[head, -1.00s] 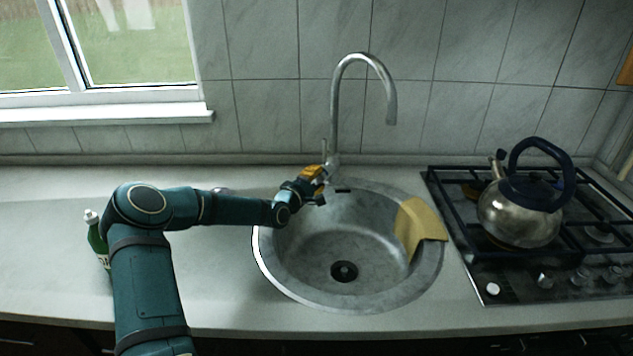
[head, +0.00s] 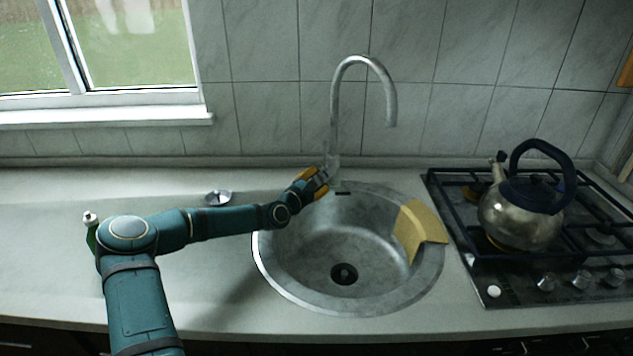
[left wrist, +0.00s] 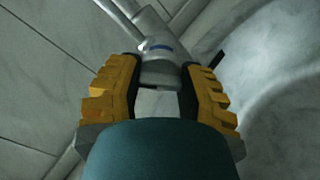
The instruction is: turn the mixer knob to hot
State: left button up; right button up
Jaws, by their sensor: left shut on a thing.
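The mixer tap (head: 335,120) stands behind the round sink, with a tall curved spout. My left gripper (head: 322,180) is at the base of the tap, on its left side. In the left wrist view the yellow-padded fingers (left wrist: 159,88) are on either side of the tap's grey metal body (left wrist: 162,68), and a small blue mark (left wrist: 158,47) shows on it. The gripper is shut on the mixer knob; the knob itself is mostly hidden between the fingers. My right gripper is not in view.
The sink (head: 290,290) has a yellow cloth (head: 420,226) over its right rim. A kettle (head: 520,215) stands on the gas hob (head: 520,285) at right.

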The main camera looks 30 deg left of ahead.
pick_arm(q)
jog(key=shift+d+r, duration=0.1)
jog(key=shift+d, duration=0.05)
jog(key=o, duration=1.2)
jog(key=shift+s, duration=0.15)
jog(key=shift+s+a, duration=0.2)
jog(key=shift+s, duration=2.7)
jog(key=shift+s+a, duration=0.15)
jog(key=shift+s, duration=2.75)
